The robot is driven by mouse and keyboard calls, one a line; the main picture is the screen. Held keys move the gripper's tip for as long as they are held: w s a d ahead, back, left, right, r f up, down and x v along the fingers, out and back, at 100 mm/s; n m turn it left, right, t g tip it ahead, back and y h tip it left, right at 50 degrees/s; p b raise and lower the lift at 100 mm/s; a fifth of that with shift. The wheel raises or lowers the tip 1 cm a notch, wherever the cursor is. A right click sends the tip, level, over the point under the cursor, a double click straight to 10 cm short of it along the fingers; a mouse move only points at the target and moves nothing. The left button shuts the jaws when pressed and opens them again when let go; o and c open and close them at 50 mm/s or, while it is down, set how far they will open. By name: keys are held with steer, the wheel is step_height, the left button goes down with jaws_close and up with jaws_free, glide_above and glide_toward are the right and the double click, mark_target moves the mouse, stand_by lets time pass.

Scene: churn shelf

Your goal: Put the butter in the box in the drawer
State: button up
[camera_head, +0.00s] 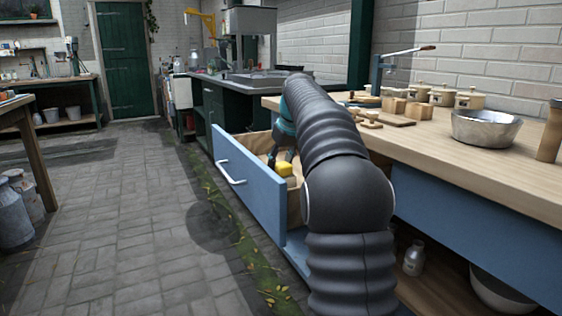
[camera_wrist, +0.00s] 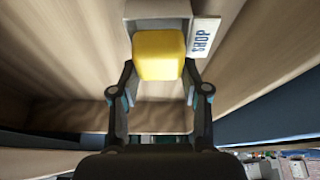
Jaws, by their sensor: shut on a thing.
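The yellow butter block (camera_wrist: 158,54) is between my gripper's fingertips (camera_wrist: 159,70) in the wrist view, which touch its sides. My gripper is shut on it. A pale box (camera_wrist: 158,9) shows just beyond the butter, with a white card lettered "SHOP" (camera_wrist: 205,37) at its right. The butter partly hides the box, and I cannot tell whether the butter is inside it or over it. In the head view the butter (camera_head: 285,169) is low in the open blue-fronted drawer (camera_head: 246,184), with my gripper (camera_head: 279,158) reaching down, partly hidden by my arm.
The wooden worktop (camera_head: 460,155) above the drawer holds a metal bowl (camera_head: 486,128), several lidded pots (camera_head: 443,95) and wooden blocks (camera_head: 394,105). A bottle (camera_head: 414,259) stands on the lower shelf. The paved floor (camera_head: 110,210) at left is clear, with milk cans (camera_head: 14,215) at its edge.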

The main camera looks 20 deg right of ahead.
steer(key=shift+f, duration=0.55)
steer(key=shift+r, duration=0.1)
stand_by(0.8)
steer(key=o, duration=1.2)
steer(key=shift+o, duration=0.2)
steer(key=c, duration=0.4)
steer(key=shift+p+v, duration=2.9)
steer(key=shift+v, duration=1.4)
